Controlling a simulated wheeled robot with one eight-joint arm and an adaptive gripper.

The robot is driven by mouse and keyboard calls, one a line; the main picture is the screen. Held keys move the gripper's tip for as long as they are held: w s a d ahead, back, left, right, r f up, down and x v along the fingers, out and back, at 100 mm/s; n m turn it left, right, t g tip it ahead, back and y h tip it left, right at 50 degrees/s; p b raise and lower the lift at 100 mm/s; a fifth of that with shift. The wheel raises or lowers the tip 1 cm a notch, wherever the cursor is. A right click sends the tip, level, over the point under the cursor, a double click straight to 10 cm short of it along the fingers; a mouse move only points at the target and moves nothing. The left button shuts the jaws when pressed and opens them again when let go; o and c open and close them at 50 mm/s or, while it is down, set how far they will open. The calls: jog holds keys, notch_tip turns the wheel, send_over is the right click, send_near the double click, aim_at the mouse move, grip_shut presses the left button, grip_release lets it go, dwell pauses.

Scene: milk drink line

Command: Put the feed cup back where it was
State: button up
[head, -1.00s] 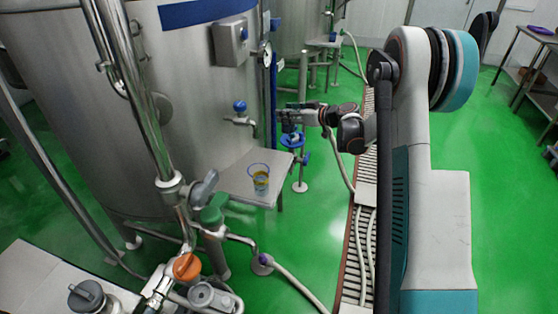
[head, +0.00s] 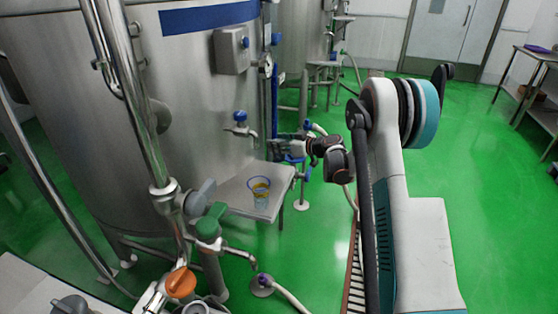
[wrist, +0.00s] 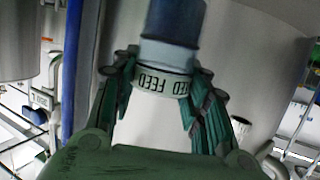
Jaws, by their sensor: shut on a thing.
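My gripper (wrist: 162,95) is shut on the feed cup (wrist: 172,30), with a green finger on each side of it. The cup has a dark blue part, a paler band and a white label ring reading FEED. In the head view my gripper (head: 283,148) is small, beside the big tank and above the right end of a small metal shelf (head: 232,198). The held cup cannot be made out clearly there.
The large steel tank (head: 190,100) fills the left. A tap with a blue knob (head: 240,121) sticks out above the shelf. A blue valve (head: 292,158) is close by my gripper. Pipes with green and orange handles (head: 180,282) stand in front. Green floor (head: 490,200) is clear at right.

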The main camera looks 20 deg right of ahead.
aim_at(284, 155)
jog(key=shift+f+b, duration=0.9)
jog(key=shift+f, duration=1.8)
jog(key=shift+f, duration=0.1)
jog(key=shift+f, duration=0.1)
jog(key=o, duration=1.3)
jog(key=shift+r, duration=0.2)
jog(key=p+v, duration=0.3)
jog(key=v, duration=0.9)
